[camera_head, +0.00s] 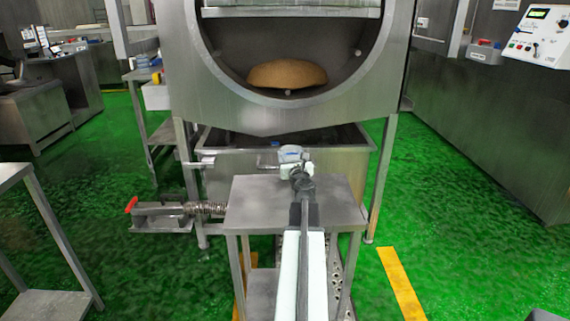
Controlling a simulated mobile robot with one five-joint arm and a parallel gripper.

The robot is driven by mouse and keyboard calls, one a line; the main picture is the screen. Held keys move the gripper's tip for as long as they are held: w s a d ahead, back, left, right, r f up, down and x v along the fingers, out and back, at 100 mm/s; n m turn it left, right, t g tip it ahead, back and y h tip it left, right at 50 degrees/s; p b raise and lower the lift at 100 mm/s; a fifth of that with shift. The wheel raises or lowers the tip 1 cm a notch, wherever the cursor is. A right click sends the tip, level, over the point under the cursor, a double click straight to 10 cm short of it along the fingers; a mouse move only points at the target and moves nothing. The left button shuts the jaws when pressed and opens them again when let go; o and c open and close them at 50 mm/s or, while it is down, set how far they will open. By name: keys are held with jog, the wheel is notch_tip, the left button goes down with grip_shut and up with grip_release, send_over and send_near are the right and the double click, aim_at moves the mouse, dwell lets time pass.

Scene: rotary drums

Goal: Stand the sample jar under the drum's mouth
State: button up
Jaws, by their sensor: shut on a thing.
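The drum (340,115) stands ahead in a steel housing. Its round mouth faces me, with a brown heap (287,73) lying low inside. The sample jar (291,153), small with a pale blue-grey top, shows at the end of my arm, below the mouth and nearer to me. My gripper (297,171) is shut on the jar, above the far edge of a small steel table (250,205). My arm hides part of the table, and the gripper hides the jar's lower part. I cannot tell whether the jar touches the table.
A steel tub (235,165) sits under the drum between its legs. A spring device with a red handle (131,205) is at left. A control panel (540,35) is at upper right. A steel bench (18,175) stands at left. Green floor is clear at right.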

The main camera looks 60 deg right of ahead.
jog(key=f+b, duration=0.4)
jog(key=shift+w+d+f, duration=0.1)
jog(key=shift+d, duration=0.25)
jog(key=shift+w+a+r, duration=0.2)
jog(key=shift+w, duration=0.1)
jog(key=shift+f, duration=0.15)
jog(key=o, duration=1.5)
jog(key=shift+c, duration=0.2)
